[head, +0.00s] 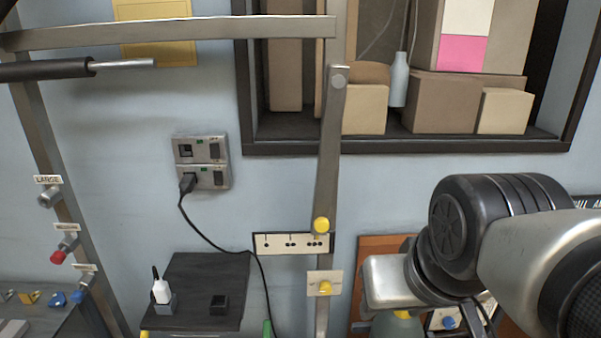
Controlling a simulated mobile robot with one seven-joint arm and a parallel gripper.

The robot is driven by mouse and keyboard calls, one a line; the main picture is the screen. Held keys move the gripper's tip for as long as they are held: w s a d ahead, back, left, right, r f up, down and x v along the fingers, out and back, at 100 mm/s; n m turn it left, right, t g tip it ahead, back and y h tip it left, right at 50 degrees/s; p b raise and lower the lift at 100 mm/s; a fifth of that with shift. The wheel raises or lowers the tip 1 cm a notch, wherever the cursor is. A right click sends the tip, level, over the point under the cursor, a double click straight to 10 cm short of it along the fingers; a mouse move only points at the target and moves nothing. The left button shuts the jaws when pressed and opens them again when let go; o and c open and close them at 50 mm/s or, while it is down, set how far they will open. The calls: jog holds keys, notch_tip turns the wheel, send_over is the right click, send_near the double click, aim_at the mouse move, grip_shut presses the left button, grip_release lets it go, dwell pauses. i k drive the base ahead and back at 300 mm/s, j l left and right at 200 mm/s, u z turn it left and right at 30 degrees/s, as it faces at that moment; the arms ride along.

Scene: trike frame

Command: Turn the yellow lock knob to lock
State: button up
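A yellow knob (325,287) sits on a small cream plate with tiny markings, fixed to the upright metal post at lower centre. The markings are too small to read, so I cannot tell its lock setting. A second yellow knob (321,225) is just above, at the lower end of a metal lever (331,150) that hangs from a pivot. I cannot tell for sure which of the two is the lock knob. My arm comes in from the right, with its visible links right of both knobs and apart from them in the picture. My gripper is not in view.
A cream strip with dots (291,244) lies behind the lever's end. A shelf with boxes (455,103) is above right. A wall socket (201,162) has a black cable hanging down. A dark ledge (200,290) and a post with a red knob (58,257) are left.

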aim_at(325, 287)
jog(key=k+j+u, duration=0.1)
jog(key=j+u, duration=0.2)
jog(key=j, duration=1)
jog(key=u, duration=0.15)
